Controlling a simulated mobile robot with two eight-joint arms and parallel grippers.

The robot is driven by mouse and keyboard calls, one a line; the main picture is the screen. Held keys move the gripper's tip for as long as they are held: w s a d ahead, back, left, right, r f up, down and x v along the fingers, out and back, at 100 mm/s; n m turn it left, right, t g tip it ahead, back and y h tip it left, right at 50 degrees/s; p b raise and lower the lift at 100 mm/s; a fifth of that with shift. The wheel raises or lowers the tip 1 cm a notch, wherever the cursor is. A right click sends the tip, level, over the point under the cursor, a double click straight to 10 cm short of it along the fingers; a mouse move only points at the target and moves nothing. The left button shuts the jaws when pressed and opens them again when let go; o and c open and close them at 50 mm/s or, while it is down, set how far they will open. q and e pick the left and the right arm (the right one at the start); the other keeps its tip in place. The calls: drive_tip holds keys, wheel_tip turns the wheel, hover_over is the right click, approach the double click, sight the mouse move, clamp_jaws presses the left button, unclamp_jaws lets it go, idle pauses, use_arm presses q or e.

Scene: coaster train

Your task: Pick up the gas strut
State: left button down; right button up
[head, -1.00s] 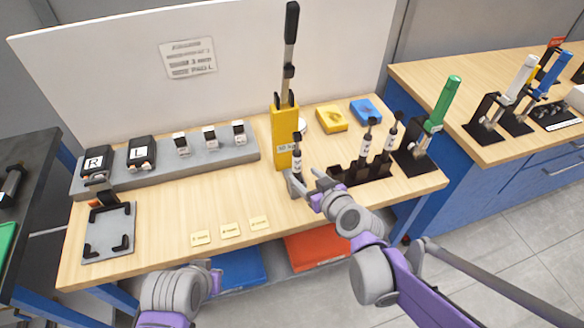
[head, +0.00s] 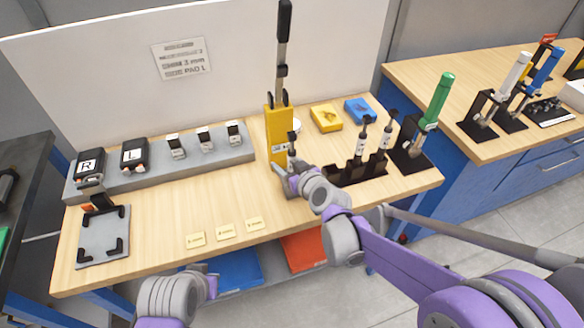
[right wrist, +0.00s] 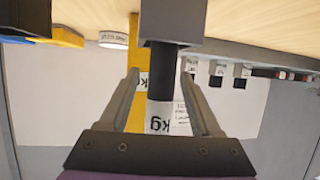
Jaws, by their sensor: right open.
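The gas strut (head: 291,151), black-topped with a white label, stands upright in front of the yellow press on the table. In the right wrist view its black rod and white "kg" body (right wrist: 160,110) lie between the two fingers, the rod's end meeting a grey block (right wrist: 175,44). My right gripper (head: 288,174) is open around the strut, with visible gaps on both sides in the wrist view (right wrist: 160,77). The strut's lower part is largely hidden by the gripper in the head view. My left arm shows at the bottom left; its jaws cannot be made out.
The yellow press (head: 273,138) stands close behind the strut. A black rack (head: 345,176) with more struts is to the right, beside a green-handled clamp (head: 438,100). Yellow and blue trays lie behind. A grey ledge (head: 215,160) holds labelled blocks.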

clamp_jaws()
drive_tip(key=shift+r, duration=0.15)
idle(0.4)
